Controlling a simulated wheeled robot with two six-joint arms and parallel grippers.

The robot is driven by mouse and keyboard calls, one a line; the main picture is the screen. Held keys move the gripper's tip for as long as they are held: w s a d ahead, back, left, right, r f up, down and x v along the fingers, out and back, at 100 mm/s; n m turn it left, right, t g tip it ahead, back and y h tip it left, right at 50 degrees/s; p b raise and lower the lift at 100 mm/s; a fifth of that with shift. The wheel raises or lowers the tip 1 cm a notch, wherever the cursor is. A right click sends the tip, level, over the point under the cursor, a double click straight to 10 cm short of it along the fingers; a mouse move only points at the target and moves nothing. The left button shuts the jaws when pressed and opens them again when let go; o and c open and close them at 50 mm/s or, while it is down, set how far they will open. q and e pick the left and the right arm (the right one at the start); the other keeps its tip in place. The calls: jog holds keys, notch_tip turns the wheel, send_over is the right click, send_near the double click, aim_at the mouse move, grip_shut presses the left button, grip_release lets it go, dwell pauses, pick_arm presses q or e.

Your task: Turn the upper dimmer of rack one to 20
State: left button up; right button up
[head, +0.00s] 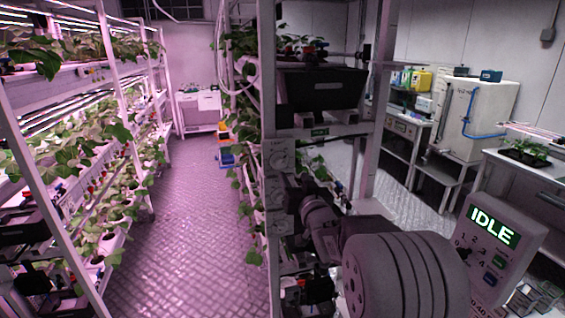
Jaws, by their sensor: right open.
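A rack post in the middle of the head view carries a pale panel with a round upper dimmer (279,157). Its scale is too small to read. A second, lower dimmer (278,199) sits beneath it, partly covered. My right arm comes in from the lower right, and my right gripper (288,189) is at the panel, just below the upper dimmer and in front of the lower one. Its jaws are open and appear empty; whether they touch the panel I cannot tell. My left gripper is out of view.
A small display (319,132) shows on the rack's shelf edge, below a black crate (322,89). A control box (497,250) reading IDLE stands at the lower right. Another plant rack (113,60) lines the left. The aisle floor (195,220) between is clear.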

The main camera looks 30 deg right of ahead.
aim_at(281, 164)
jog(key=p+x, duration=0.1)
jog(key=x, duration=0.2)
jog(key=p+x, duration=0.1)
jog(key=x, duration=0.2)
jog(key=a+p+x, duration=0.1)
jog(key=x, duration=0.2)
jog(key=shift+w+a+f, duration=0.1)
jog(key=shift+w+f, duration=0.15)
jog(key=shift+f, duration=0.05)
jog(key=shift+w+d+p, duration=0.25)
jog(key=shift+p, duration=0.15)
jog(key=shift+r, duration=0.1)
jog(key=shift+w+a, duration=0.1)
jog(key=shift+w, duration=0.1)
jog(key=shift+c, duration=0.3)
jog(key=shift+w, duration=0.1)
jog(key=c, duration=0.5)
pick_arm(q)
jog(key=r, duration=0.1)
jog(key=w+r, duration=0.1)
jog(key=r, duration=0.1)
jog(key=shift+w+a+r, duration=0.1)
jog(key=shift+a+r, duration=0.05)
pick_arm(e)
grip_shut()
